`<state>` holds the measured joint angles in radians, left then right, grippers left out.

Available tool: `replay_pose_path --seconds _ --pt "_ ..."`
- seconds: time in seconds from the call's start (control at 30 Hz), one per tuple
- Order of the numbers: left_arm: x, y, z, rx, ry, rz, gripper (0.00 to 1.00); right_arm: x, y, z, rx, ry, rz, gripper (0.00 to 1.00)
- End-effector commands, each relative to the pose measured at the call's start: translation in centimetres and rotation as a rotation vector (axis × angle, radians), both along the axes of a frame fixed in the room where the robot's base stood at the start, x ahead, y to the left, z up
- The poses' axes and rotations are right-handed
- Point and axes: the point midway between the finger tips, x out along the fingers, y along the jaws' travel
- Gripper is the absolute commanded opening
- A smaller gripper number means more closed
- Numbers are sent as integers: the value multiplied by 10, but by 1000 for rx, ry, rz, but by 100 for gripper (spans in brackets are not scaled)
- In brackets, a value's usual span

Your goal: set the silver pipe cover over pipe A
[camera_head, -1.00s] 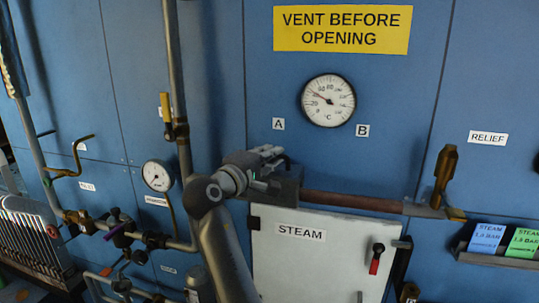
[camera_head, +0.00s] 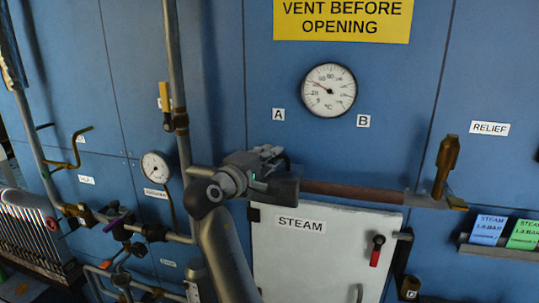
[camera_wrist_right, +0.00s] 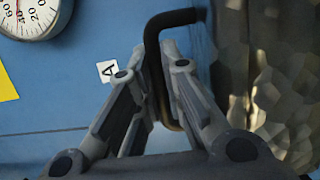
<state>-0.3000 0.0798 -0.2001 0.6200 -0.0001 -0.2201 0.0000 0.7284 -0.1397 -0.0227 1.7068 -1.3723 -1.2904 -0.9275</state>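The silver pipe cover (camera_head: 283,191) shows as a dark grey block at the left end of the brown horizontal pipe (camera_head: 350,190), below label A (camera_head: 278,114). In the right wrist view the cover (camera_wrist_right: 285,80) has a crinkled, silvery surface at the right. Its black handle (camera_wrist_right: 172,17) runs between the fingers of my right gripper (camera_wrist_right: 158,55), which look shut on it. In the head view my right gripper (camera_head: 268,158) is just above and left of the cover. I cannot tell whether the cover rests on the pipe. My left gripper is not in view.
A white STEAM door (camera_head: 325,250) lies below the pipe. A brass relief valve (camera_head: 446,165) stands at the pipe's right end. A vertical pipe (camera_head: 178,70) rises left of my gripper. A dial gauge (camera_head: 329,90) is on the blue wall above.

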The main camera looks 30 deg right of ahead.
Motion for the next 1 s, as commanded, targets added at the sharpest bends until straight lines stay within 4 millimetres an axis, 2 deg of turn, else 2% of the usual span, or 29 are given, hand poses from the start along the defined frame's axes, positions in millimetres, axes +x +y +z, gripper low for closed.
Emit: replay_pose_path --seconds 0.03,0.2,0.53,0.9,1.0 --pt "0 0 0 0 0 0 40 0 0 1 -1 -2 0 16" --pt "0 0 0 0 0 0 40 0 0 1 0 -1 0 34" --pt "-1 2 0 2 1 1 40 -2 4 -2 3 4 0 34" --pt "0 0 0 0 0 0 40 -26 56 0 0 0 3 34" --pt "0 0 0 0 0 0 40 -30 64 1 -1 -3 2 34"
